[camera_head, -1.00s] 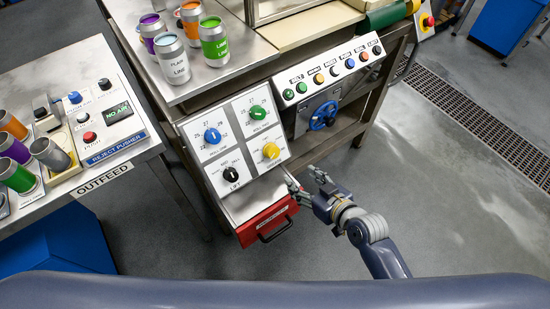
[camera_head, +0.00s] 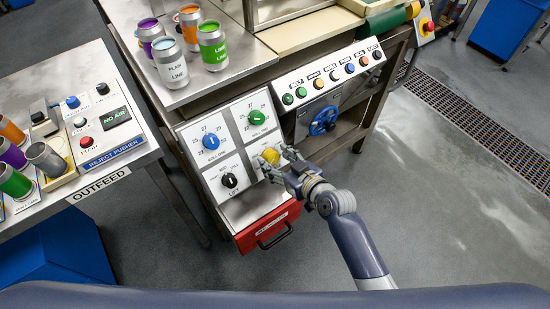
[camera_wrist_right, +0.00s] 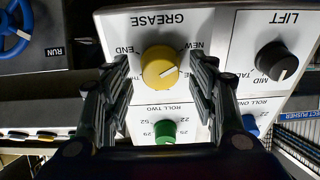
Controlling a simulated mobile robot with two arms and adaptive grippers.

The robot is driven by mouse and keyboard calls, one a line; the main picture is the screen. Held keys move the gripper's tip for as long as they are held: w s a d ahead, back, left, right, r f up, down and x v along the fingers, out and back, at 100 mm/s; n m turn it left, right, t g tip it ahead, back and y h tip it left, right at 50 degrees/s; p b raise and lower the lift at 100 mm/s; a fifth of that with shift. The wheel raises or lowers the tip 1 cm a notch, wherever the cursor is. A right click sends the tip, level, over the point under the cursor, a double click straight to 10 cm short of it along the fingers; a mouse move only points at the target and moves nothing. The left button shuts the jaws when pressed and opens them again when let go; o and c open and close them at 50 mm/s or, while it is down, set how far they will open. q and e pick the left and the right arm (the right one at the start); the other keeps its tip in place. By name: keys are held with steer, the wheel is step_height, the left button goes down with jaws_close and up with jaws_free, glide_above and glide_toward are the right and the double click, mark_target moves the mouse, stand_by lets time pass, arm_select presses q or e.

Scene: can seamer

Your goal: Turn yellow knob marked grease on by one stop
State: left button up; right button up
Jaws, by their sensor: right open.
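The yellow knob marked GREASE (camera_head: 270,156) sits at the lower right of the white four-knob panel (camera_head: 241,165). It also shows in the right wrist view (camera_wrist_right: 158,66), where the panel lettering is upside down. A pale pointer mark is on the knob's right part there; its exact stop is hard to read. NEW and END labels are beside it. My right gripper (camera_head: 279,163) is open at the knob. In the wrist view its fingers (camera_wrist_right: 162,85) stand on either side of the knob, with visible gaps. My left gripper is not in view.
A green knob (camera_head: 257,117), a blue knob (camera_head: 211,142) and a black LIFT knob (camera_head: 229,180) share the panel. A red-fronted drawer (camera_head: 267,228) is below. A blue handwheel (camera_head: 322,120) and a button row are to the right. Open floor lies right of the machine.

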steer(key=shift+w+a+f, duration=0.15)
steer(key=shift+w+a, duration=0.1)
steer(key=shift+w, duration=0.1)
steer(key=c, duration=1.1)
steer(key=shift+o, duration=0.2)
